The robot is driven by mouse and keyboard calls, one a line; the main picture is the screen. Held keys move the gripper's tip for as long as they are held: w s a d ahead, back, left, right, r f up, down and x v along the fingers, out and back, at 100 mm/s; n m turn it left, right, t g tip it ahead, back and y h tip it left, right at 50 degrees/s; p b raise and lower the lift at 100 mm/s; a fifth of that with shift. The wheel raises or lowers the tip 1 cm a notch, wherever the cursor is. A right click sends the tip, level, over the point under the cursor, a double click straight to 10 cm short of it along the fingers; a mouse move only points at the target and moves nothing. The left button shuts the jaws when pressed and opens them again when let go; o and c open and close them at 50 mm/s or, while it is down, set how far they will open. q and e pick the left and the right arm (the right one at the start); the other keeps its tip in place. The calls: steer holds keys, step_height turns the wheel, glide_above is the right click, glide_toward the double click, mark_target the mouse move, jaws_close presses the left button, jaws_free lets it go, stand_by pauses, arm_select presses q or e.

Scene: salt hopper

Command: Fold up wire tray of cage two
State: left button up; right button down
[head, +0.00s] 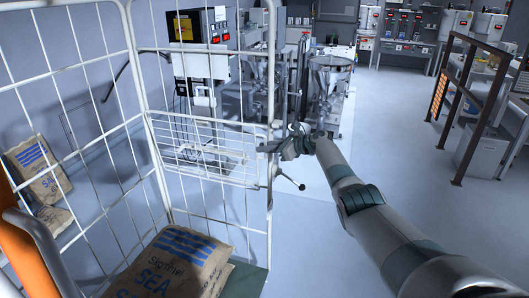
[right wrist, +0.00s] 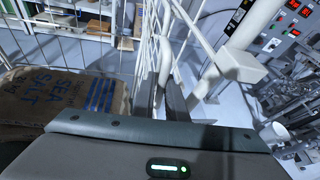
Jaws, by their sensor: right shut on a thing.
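The wire cage (head: 135,62) of white bars stands at the left of the head view. Its white wire tray (head: 205,152) spans between the cage's back-left bars and the right post (head: 271,95); its exact tilt is hard to tell. My right gripper (head: 268,147) is at the tray's right end, beside that post. In the right wrist view the fingers (right wrist: 164,100) are shut on a thin white bar (right wrist: 165,65), which looks like the tray's rim. The thicker white post (right wrist: 255,22) shows to its right. My left gripper is not in view.
A sea salt sack (head: 175,262) lies low in the cage, below the tray. More sacks (head: 40,170) show at the left. Steel hopper machines (head: 330,85) stand behind.

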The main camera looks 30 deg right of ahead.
stand_by(0.3)
steer(key=c, duration=1.8)
jaws_free()
steer(key=shift+c, duration=0.2)
steer(key=shift+s+d, duration=0.1)
steer(key=b+v, duration=0.2)
steer(key=v, duration=1.5)
steer(key=shift+s, duration=0.1)
